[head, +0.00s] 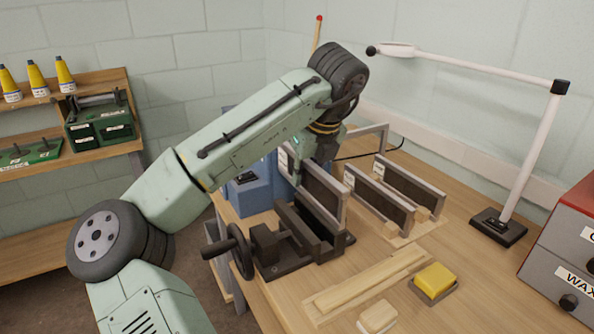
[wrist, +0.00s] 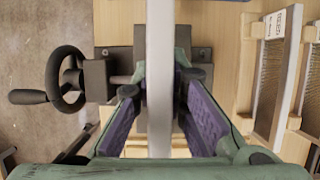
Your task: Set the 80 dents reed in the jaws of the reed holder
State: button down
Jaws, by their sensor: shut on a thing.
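My gripper (head: 322,150) is shut on a reed (head: 321,189), a dark panel in a pale frame with a white label too small to read. In the wrist view my gripper (wrist: 159,100) has a finger on each side of the reed's pale top bar (wrist: 160,45). The dark reed holder (head: 268,245), a vise with a handwheel, stands on the table by the reed's lower edge. In the wrist view the holder (wrist: 95,78) lies beneath the reed. I cannot tell whether the reed's lower edge is between the jaws.
More framed reeds (head: 380,204) stand in a wooden rack to the right. A blue machine (head: 255,192) is behind the holder. A wooden board (head: 370,281), a yellow block (head: 434,279) and a lamp (head: 515,165) are on the table.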

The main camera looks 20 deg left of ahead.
aim_at(303, 193)
jog(key=shift+f+b, duration=2.35)
jog(key=shift+b, duration=0.25)
jog(key=shift+s+f, duration=0.1)
jog(key=shift+f, duration=1.2)
jog(key=shift+d+f, duration=0.1)
jog(key=shift+f, duration=0.05)
jog(key=c, duration=1.5)
grip_release()
jog(key=shift+f, duration=0.1)
jog(key=shift+c, duration=0.2)
jog(key=shift+d, duration=0.1)
